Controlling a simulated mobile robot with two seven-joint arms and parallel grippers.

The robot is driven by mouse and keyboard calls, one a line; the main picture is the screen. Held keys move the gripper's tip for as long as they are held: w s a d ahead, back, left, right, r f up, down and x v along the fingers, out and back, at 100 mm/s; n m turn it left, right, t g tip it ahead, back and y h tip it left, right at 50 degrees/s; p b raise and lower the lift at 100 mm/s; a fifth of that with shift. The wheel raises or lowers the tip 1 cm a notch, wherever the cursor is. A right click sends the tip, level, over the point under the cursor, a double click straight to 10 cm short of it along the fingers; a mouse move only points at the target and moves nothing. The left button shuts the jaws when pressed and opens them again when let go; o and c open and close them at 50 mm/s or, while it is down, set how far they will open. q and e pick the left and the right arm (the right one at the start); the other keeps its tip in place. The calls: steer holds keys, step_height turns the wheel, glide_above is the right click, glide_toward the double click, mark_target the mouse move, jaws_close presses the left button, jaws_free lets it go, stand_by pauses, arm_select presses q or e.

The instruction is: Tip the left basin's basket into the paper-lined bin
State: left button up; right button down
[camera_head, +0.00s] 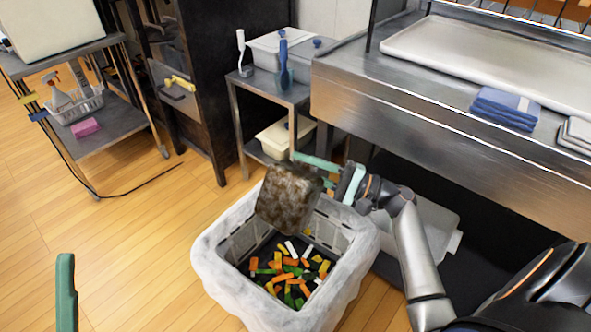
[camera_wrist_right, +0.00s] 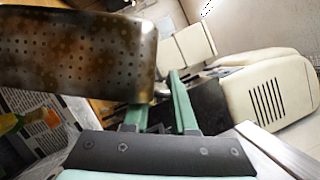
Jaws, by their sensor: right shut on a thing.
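The basket (camera_head: 287,200) is a brown, stained perforated metal box, tipped steeply over the bin. My right gripper (camera_head: 318,171) is shut on it near its upper right side. In the right wrist view the perforated basket (camera_wrist_right: 80,55) fills the upper left, beside the green fingers (camera_wrist_right: 160,108). The bin (camera_head: 211,262) has a white liner folded over its rim. Orange, green, yellow and white scraps (camera_head: 292,272) lie on its dark bottom. The basket's inside is hidden. One green finger of my left gripper (camera_head: 66,292) shows at the lower left. The left basin is not identifiable.
A steel counter (camera_head: 440,105) with blue cloths (camera_head: 505,108) stands at the right. A small steel table (camera_head: 268,88) is behind the bin. A cart (camera_head: 117,122) with a spray bottle stands at the left. The wooden floor (camera_head: 130,235) left of the bin is clear.

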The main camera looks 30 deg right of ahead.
steer(key=w+d+f+m+t+h+b, duration=0.1)
steer(key=w+d+f+m+t+b, duration=0.1)
steer(key=m, duration=0.6)
steer(key=shift+d+f+t+h, duration=0.3)
steer(key=shift+d+f+t, duration=0.4)
steer(key=shift+d+f, duration=0.75)
steer(key=shift+d+r, duration=0.15)
steer(key=shift+r, duration=0.05)
